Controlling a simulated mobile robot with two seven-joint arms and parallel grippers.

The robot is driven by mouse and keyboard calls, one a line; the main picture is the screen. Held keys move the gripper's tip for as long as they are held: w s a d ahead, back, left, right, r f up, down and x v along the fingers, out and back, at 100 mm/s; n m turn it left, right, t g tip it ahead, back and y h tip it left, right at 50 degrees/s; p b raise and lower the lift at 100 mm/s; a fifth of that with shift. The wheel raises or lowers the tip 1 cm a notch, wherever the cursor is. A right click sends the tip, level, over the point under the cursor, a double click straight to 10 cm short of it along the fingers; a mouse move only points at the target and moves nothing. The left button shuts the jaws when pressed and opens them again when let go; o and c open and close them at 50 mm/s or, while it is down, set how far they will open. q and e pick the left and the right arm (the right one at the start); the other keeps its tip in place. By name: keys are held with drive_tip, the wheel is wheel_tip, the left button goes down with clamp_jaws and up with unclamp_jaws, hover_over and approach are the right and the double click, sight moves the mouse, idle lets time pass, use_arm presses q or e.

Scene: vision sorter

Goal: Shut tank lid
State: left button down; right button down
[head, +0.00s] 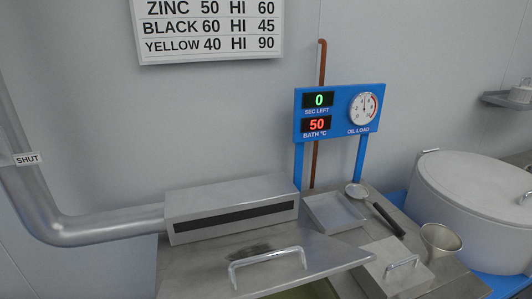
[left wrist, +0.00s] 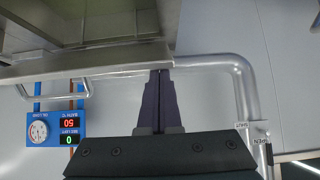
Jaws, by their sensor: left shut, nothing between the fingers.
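The tank lid (head: 215,268) is a grey metal plate with a bar handle (head: 268,258) on top. It appears partly raised, its right corner standing over a gap where a greenish-yellow surface (head: 312,291) shows. My left gripper (left wrist: 159,76) is in the left wrist view only, shut and empty. Its fingertips are at the edge of the lid (left wrist: 115,68), which crosses that upside-down view; I cannot tell whether they touch. The handle (left wrist: 55,96) shows there to the left of the fingers. My right gripper is in neither view.
A slotted metal duct (head: 232,211) runs behind the lid into a pipe (head: 100,229). To the right are a shallow tray (head: 334,211), a ladle (head: 357,190), a small handled cover (head: 396,270), a metal cup (head: 441,239) and a large drum (head: 475,205). A blue display panel (head: 338,111) stands behind.

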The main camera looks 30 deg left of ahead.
use_arm(q)
drive_tip(key=s+d+f+b, duration=0.1)
drive_tip(key=f+b, duration=0.3)
drive_tip(key=s+d+f+b, duration=0.1)
drive_tip(key=d+f+b, duration=0.1)
drive_tip(key=f, duration=0.3)
drive_tip(key=s+d+f+b, duration=0.1)
drive_tip(key=f+b, duration=0.4)
drive_tip(key=shift+s+d+b, duration=0.15)
drive_tip(key=shift+s+b, duration=0.2)
drive_tip(key=shift+s+d+f+b, duration=0.1)
drive_tip(key=shift+d+f+b, duration=0.05)
drive_tip(key=shift+f+b, duration=0.55)
